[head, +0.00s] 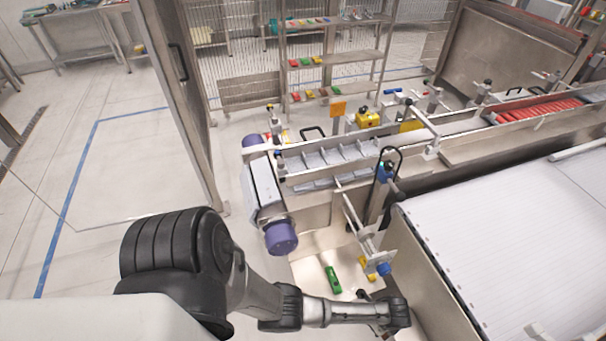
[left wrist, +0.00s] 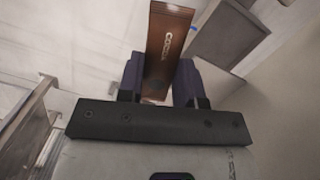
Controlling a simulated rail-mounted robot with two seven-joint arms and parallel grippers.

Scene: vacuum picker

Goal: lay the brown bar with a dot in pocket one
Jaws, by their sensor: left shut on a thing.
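My left gripper (left wrist: 160,82) is shut on a brown bar (left wrist: 168,42) with pale lettering that seems to read "COCOA". The bar stands up between the two dark purple fingers in the left wrist view. I cannot make out a dot on it. In the head view my left arm reaches to the bottom centre, and its fingers and the bar are mostly hidden there. The grey pocketed conveyor (head: 335,155) lies beyond the arm, with slanted dividers. I cannot tell which pocket is number one. My right gripper is not in view.
A green bar (head: 333,280) and a yellow item (head: 367,268) lie low near my left wrist. A wide white belt (head: 510,230) fills the right. Red bars (head: 540,112) sit in the far channel.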

